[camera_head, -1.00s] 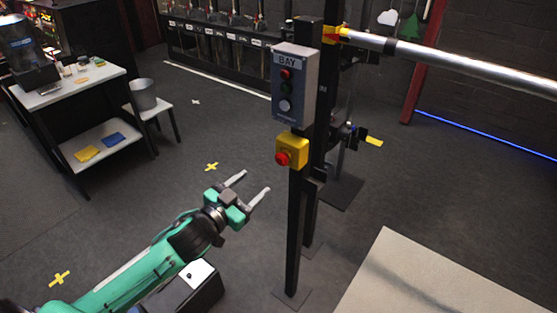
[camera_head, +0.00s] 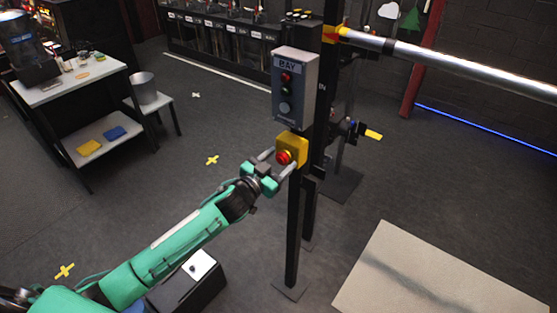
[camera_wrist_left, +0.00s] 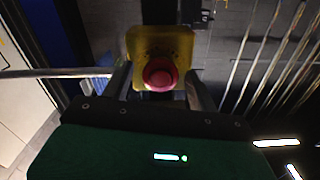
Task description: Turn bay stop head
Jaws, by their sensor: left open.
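The red stop head (camera_head: 284,157) sits on a yellow box (camera_head: 298,146) on a black post, below the grey BAY panel (camera_head: 294,88). My left gripper (camera_head: 281,162) is open at the stop head, one finger to each side of it in the head view. In the left wrist view the red head (camera_wrist_left: 159,74) stands between the two fingers, in front of the yellow box (camera_wrist_left: 175,45). I cannot tell whether the fingers touch the head. My right gripper is not in view.
A silver barrier bar (camera_head: 470,72) runs right from the post. A pale mat (camera_head: 440,280) lies on the floor at lower right.

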